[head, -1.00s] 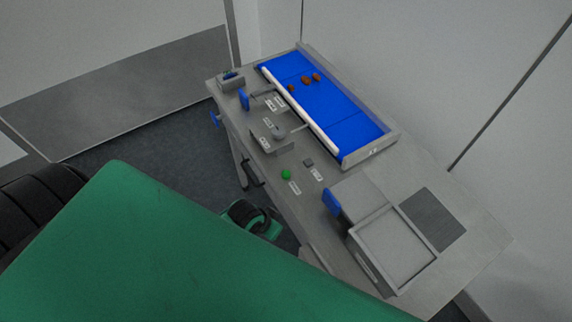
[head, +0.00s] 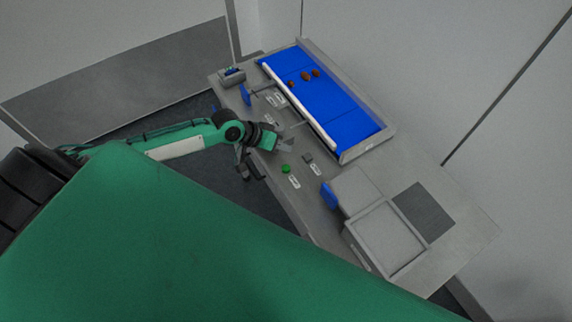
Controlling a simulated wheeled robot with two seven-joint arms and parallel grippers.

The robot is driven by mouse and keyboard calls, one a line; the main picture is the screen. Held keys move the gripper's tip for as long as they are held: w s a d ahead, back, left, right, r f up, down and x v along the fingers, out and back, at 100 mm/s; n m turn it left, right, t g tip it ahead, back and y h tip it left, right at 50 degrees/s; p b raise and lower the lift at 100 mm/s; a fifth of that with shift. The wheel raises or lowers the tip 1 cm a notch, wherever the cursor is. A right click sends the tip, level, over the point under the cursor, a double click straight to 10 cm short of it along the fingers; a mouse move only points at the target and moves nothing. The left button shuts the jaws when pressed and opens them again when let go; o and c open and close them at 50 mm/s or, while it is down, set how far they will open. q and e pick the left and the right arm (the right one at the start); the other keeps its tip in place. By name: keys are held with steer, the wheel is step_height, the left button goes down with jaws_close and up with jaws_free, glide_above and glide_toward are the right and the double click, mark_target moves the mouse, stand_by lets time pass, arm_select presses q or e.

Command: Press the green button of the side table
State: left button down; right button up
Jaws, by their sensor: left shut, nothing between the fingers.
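The green button (head: 285,169) sits on the grey top of the side table (head: 318,232), near its front edge, with a white label beside it. My left gripper (head: 287,146) is shut and empty. It is over the front part of the table, just behind the button in the picture and close to it. I cannot tell its exact height, and no contact with the button shows. The button is in full view. My right gripper is not in view.
A blue conveyor belt (head: 345,119) with several brown dates (head: 305,76) runs along the back. A small dark square (head: 307,157) lies beside the button. My green body covers the foreground.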

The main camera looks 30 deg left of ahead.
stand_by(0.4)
arm_select(q)
steer(key=b, duration=0.7)
glide_above(283, 169)
step_height(283, 169, down, 8)
steer(key=shift+a+r, duration=0.1)
steer(key=shift+r, duration=0.1)
steer(key=shift+f+b, duration=0.3)
steer(key=shift+f, duration=0.3)
stand_by(0.7)
steer(key=shift+f, duration=0.1)
steer(key=shift+f, duration=0.3)
